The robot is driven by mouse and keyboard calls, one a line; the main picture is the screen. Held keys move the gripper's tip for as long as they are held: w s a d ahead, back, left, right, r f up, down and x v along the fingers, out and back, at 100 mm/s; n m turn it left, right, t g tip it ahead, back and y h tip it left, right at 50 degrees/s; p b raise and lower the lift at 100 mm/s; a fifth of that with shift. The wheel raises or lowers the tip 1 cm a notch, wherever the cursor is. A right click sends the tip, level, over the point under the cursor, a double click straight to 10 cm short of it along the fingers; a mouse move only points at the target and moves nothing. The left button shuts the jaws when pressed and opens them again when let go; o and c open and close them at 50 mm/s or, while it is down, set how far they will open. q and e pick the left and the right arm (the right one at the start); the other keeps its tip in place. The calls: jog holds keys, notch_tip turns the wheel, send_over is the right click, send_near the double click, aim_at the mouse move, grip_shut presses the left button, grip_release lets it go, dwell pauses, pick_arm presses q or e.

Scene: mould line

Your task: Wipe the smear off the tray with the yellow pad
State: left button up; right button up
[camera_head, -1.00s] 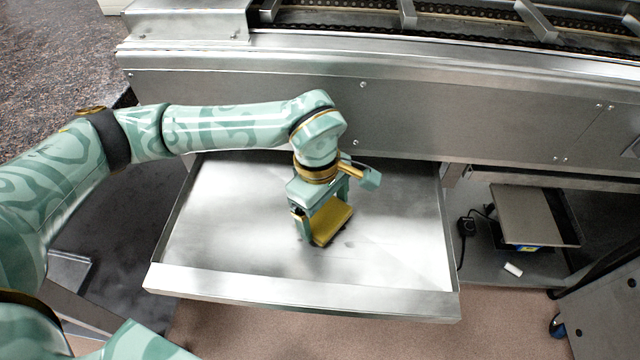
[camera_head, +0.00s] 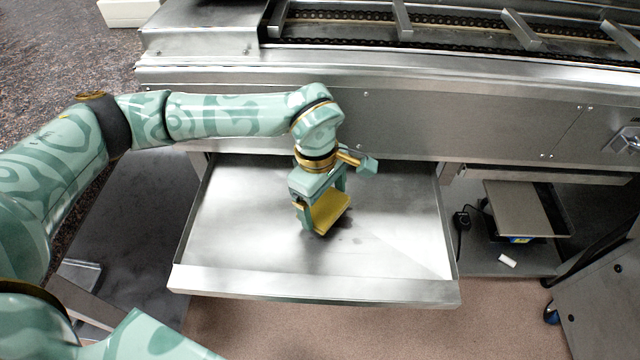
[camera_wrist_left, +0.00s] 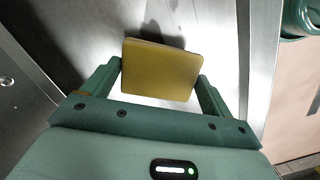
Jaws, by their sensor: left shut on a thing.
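The yellow pad (camera_head: 331,209) is between the fingers of my left gripper (camera_head: 322,208), which is shut on it. In the left wrist view the pad (camera_wrist_left: 160,70) sits flat between the two green fingers (camera_wrist_left: 160,88). The metal tray (camera_head: 250,215) lies under the gripper, with the pad low over its middle; I cannot tell if it touches. Faint dark marks (camera_head: 352,238) show on the tray just right of and in front of the pad. A dark patch, smear or shadow, shows beyond the pad in the wrist view. My right gripper is not in view.
The steel conveyor housing (camera_head: 400,110) stands right behind the tray. The tray has a raised front rim (camera_head: 310,286). At the right, a low shelf holds a flat plate scale (camera_head: 523,208) and a small white block (camera_head: 507,261).

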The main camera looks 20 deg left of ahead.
aim_at(323, 204)
pick_arm(q)
notch_tip(323, 204, up, 2)
jog(key=shift+a+r+p, duration=0.1)
jog(key=shift+a+p, duration=0.05)
jog(key=shift+p, duration=0.4)
notch_tip(323, 204, up, 2)
jog(key=shift+r+p, duration=0.1)
jog(key=shift+p, duration=0.75)
jog(key=shift+r, duration=0.2)
